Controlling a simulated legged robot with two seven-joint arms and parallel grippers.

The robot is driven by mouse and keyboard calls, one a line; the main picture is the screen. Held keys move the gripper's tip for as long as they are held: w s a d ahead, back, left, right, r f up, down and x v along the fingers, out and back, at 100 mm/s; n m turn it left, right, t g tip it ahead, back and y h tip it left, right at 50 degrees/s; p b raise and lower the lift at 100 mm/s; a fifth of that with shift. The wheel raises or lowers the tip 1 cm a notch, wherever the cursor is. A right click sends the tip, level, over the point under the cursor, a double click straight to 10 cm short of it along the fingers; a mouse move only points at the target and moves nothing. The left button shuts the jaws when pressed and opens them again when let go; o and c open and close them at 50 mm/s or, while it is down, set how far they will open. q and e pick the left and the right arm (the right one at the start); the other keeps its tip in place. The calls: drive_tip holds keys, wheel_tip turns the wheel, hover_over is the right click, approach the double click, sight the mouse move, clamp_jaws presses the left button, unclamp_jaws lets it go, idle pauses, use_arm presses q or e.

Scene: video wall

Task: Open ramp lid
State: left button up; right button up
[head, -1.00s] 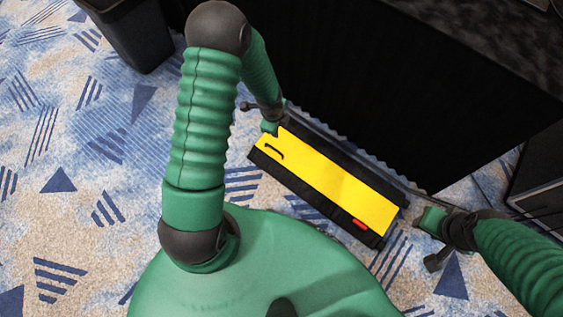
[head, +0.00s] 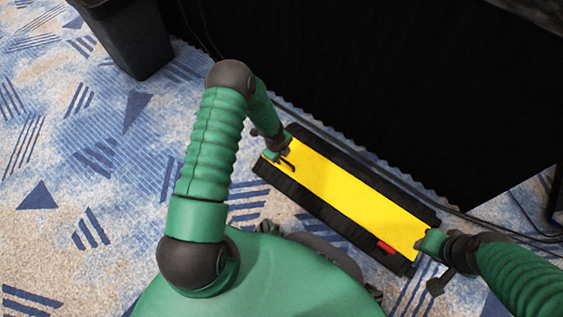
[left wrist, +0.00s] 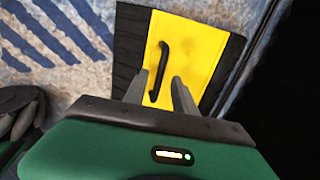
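The ramp (head: 285,182) is a low black floor piece with a yellow lid (head: 350,192); the lid looks shut. A black bar handle (left wrist: 160,72) is at the lid's left end, and a red piece (head: 385,247) is near its right end. My left gripper (head: 280,158) is at the handle end. In the left wrist view, its grey fingers (left wrist: 162,94) are apart, with the near end of the handle showing between them; contact is unclear. My right gripper (head: 428,245) is at the ramp's right end; its fingers are too small to read.
A black curtain (head: 370,90) hangs behind the ramp. Dark cables (head: 500,228) run along the floor at the right. A black bin (head: 130,35) stands at the upper left. Patterned blue and beige carpet (head: 70,170) is clear at the left.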

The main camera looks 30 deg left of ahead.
use_arm(q)
drive_tip(key=shift+w+f, duration=0.15)
drive_tip(key=shift+f, duration=0.6)
drive_tip(key=shift+c, duration=0.3)
clamp_jaws()
idle(0.5)
